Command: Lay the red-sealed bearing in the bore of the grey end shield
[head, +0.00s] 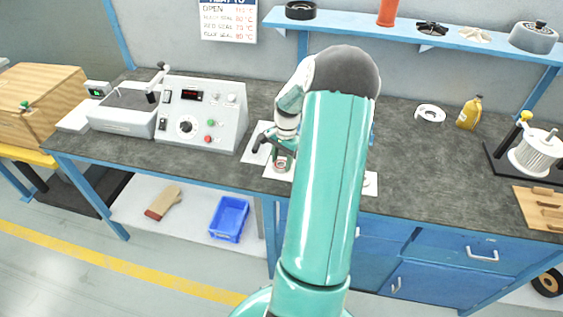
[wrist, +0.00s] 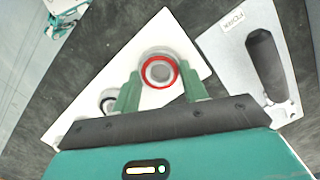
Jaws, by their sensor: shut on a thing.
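The red-sealed bearing (wrist: 147,72) shows in the wrist view as a metal ring with a red seal, between the green fingers of my gripper (wrist: 162,90). My gripper is shut on it, over a white sheet; the height above the sheet is hard to judge. In the head view the bearing (head: 281,165) is small below my gripper (head: 282,160), partly hidden by the fingers.
Another small ring (wrist: 107,104) sits on the white sheet (wrist: 75,112) beside a finger. A control box (head: 215,112) stands left, a yellow bottle (head: 469,113) right.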

